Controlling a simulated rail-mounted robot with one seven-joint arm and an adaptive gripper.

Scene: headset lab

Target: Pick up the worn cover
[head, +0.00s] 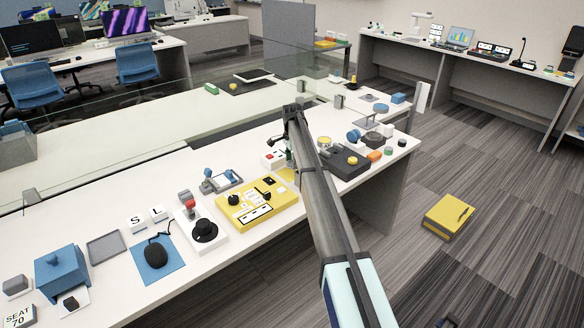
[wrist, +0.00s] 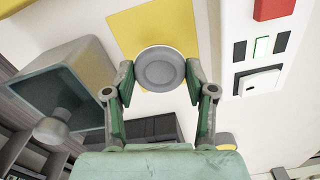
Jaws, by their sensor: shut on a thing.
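A round grey piece with a raised rim (wrist: 160,70), which I take for the worn cover, sits between my fingertips in the wrist view. My gripper (wrist: 160,76) has green fingers closed on its two sides. A yellow square (wrist: 128,26) shows behind the cover. I cannot tell whether the cover still touches a surface. In the head view my gripper (head: 288,154) is low over the table, by the yellow square (head: 287,175). My arm partly hides it there, and the cover cannot be made out.
A white box with a red part (head: 272,159) stands close left of my gripper; it is at the right in the wrist view (wrist: 262,60). A yellow panel (head: 257,204) lies nearer. A dark tray (head: 345,162) with small parts is to the right.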

